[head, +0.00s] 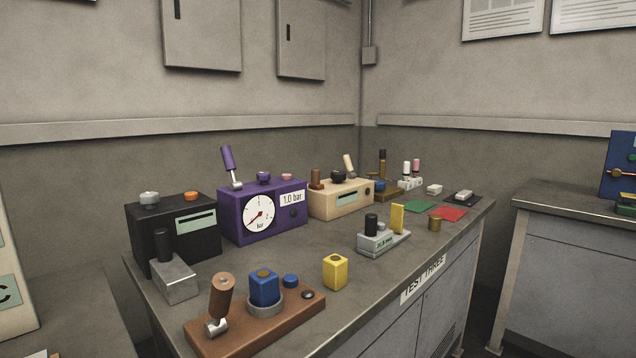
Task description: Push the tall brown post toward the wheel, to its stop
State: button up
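A thick brown post (222,297) rises from a metal pivot at the left end of a brown base plate (262,332) in the near foreground. It leans slightly right. A blue block (264,288) sits in a grey ring beside it, with a low round blue knob (291,281) to the right. A thin, tall dark brown post (382,163) stands far back, by a small blue round part (379,186). I cannot tell which post the task means, and no part is clearly a wheel. My gripper is out of view.
A black box (172,232), a purple gauge box (262,210) and a cream box (341,200) line the bench's back. A yellow block (335,272) and a grey fixture (383,240) stand near the front edge.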

aim_at(315, 184)
jog(key=i+l+u, duration=0.2)
jog(key=i+l, duration=0.65)
jog(key=i+l+u, duration=0.15)
jog(key=i+l, duration=0.8)
